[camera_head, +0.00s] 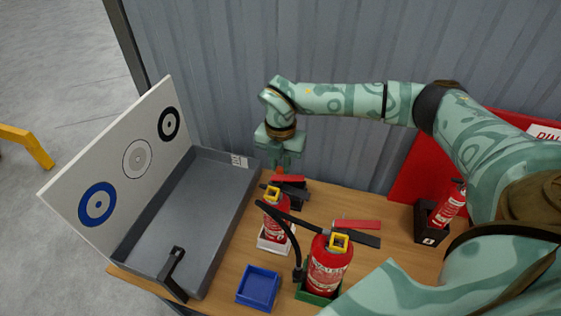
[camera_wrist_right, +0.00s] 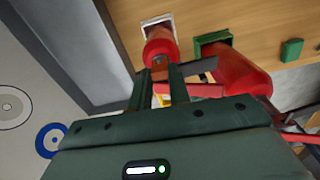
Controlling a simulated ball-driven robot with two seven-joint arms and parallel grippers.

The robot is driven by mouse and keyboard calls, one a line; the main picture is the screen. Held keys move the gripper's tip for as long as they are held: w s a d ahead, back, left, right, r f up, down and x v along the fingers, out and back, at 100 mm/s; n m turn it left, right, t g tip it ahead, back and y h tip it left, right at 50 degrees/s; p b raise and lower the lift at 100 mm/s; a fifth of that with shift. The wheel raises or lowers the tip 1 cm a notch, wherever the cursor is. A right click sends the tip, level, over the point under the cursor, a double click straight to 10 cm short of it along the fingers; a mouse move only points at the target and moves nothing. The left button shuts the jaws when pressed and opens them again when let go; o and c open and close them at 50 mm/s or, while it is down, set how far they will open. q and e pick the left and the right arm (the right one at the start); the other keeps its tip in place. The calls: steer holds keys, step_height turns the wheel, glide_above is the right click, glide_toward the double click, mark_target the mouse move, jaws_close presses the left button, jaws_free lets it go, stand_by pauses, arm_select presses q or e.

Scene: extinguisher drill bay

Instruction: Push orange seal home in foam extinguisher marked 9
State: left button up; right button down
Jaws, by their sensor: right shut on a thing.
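My right gripper (camera_head: 281,170) reaches down from above, shut on a small orange piece, likely the orange seal (camera_wrist_right: 159,64); the fingers mostly hide it. Just below and in front stands a red extinguisher (camera_head: 275,222) on a white base (camera_head: 270,245), with a black lever. It also shows beyond the fingertips in the right wrist view (camera_wrist_right: 160,44). I cannot tell whether the seal touches it. A larger red extinguisher (camera_head: 327,272) with a yellow piece stands in a green base (camera_head: 307,292). I cannot read a 9 on either one. My left gripper is not in view.
A grey tray (camera_head: 170,235) with a target board (camera_head: 125,165) is at left. An empty blue box (camera_head: 258,288) lies near the front. Another extinguisher (camera_head: 449,207) leans in a black holder (camera_head: 428,226) at right. Corrugated wall (camera_head: 230,80) stands close behind.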

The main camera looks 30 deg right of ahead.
steer(key=shift+p, duration=0.45)
stand_by(0.9)
stand_by(0.3)
steer(key=c, duration=1.2)
jaws_free()
steer(key=shift+c, duration=0.2)
step_height(320, 180, up, 16)
steer(key=shift+r, duration=0.15)
